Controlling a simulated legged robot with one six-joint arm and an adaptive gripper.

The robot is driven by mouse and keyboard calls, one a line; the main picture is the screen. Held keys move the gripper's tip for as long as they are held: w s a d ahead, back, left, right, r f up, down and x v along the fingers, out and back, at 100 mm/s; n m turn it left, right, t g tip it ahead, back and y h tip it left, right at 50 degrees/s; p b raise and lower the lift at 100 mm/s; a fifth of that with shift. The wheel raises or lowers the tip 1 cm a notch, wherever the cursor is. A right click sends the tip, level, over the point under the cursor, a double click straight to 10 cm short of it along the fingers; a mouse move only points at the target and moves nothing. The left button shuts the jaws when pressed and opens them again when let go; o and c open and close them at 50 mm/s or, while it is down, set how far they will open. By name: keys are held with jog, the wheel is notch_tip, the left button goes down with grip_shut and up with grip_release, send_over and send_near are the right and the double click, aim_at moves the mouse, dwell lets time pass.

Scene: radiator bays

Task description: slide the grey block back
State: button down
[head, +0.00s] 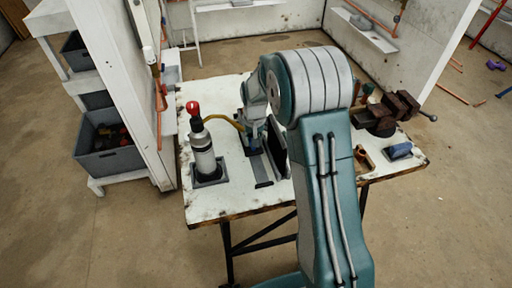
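A white worn worktable (225,203) stands in the middle of the head view. A narrow grey strip (261,170), like a track, lies on it with a dark end toward me. I cannot pick out the grey block for certain; it may be at this strip, partly hidden by my gripper. My gripper (254,148) points down over the far end of the strip. Its fingers are too small and covered to tell whether they are open or touch anything. A dark upright panel (277,150) stands just right of it, partly behind my arm.
A grey cylinder with a red top (202,150) stands in a dark base left of the strip, with a yellow hose (226,121) running toward my gripper. A brown vise (388,112) and a blue block (399,150) are at the right. The table's front left is clear.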

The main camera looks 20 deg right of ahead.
aim_at(251, 135)
jog(key=shift+w, duration=1.7)
jog(key=shift+c, duration=1.7)
grip_release()
jog(key=shift+w, duration=0.15)
notch_tip(251, 135, up, 12)
jog(key=shift+f, duration=0.1)
